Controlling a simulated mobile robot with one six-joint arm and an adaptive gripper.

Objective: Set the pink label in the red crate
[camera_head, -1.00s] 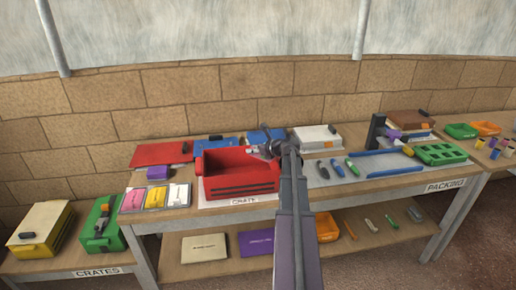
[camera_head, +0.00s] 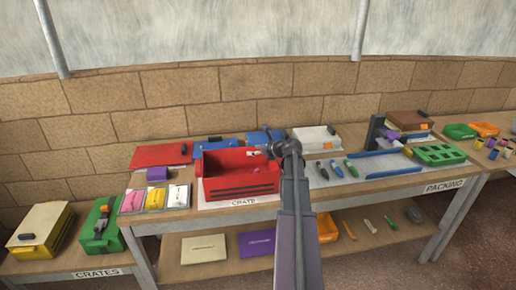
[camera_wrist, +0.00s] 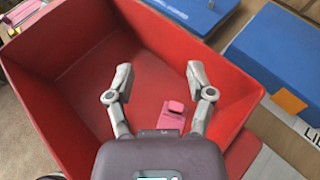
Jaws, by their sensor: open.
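The red crate (camera_head: 240,183) stands on the bench above a white mat marked CRATE. In the wrist view the crate (camera_wrist: 62,100) opens below my gripper (camera_wrist: 160,72). My gripper is open, its two grey fingers spread wide with nothing clasped between them. A small pink piece with a raised tab, seemingly the pink label (camera_wrist: 172,115), lies inside the crate, seen between the fingers and apart from them. In the head view my gripper (camera_head: 256,152) is at the crate's back right rim, small and partly unclear. The crate's front wall hides its floor there.
Pink (camera_head: 132,201), yellow (camera_head: 155,198) and white (camera_head: 179,196) stacks lie left of the crate. A purple block (camera_head: 157,173) and a red lid (camera_head: 160,155) are behind them. Blue lids (camera_head: 216,146) stand close behind the crate. Tools (camera_head: 337,168) lie on the right.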

